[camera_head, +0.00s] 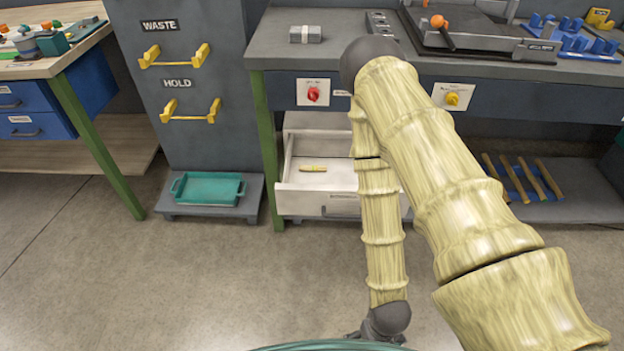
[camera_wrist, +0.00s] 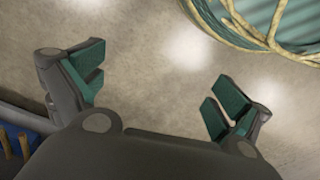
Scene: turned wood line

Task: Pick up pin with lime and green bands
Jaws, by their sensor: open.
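A small yellowish pin (camera_head: 313,168) lies in the open light-grey drawer (camera_head: 318,203) under the bench in the head view. It is too small there to make out lime or green bands. My gripper (camera_wrist: 157,85) is open and empty in the wrist view, with its green-padded fingers wide apart over bare floor. In the head view my gripper (camera_head: 375,335) hangs low at the bottom edge, in front of and below the drawer, partly cut off. The pin does not show in the wrist view.
My arm covers the drawer's right side. A teal tray (camera_head: 208,188) sits on a low plinth left of the drawer. The grey bench (camera_head: 300,57) overhangs the drawer. A blue rack (camera_head: 520,178) with several wooden rods is at right. The floor (camera_head: 200,270) in front is clear.

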